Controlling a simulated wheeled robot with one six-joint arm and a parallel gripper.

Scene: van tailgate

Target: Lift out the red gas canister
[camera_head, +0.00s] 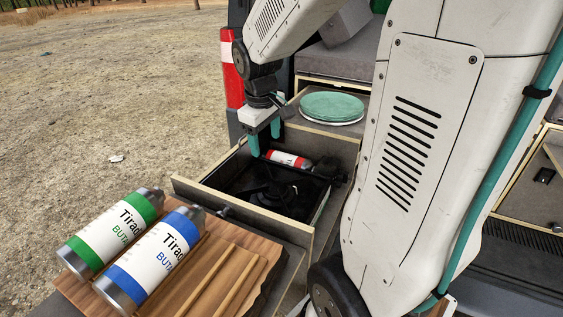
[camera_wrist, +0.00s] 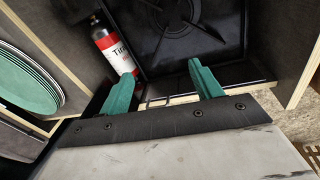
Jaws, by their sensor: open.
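The red gas canister (camera_head: 288,159) lies on its side in the open drawer (camera_head: 250,207), at the back beside the black stove (camera_head: 265,192). Its label is red and white. It also shows in the wrist view (camera_wrist: 112,46), at the upper left beside the stove. My gripper (camera_head: 264,145) hangs over the drawer, to the left of the canister in the head view. Its teal fingers (camera_wrist: 162,88) are open with nothing between them. In the wrist view the left finger is close to the canister's lower end; I cannot tell whether they touch.
Green plates (camera_head: 332,106) are stacked on a surface behind the drawer. A green-banded canister (camera_head: 109,233) and a blue-banded canister (camera_head: 150,262) lie on a wooden board (camera_head: 232,274) in front. Open ground lies to the left. My arm hides part of the right side.

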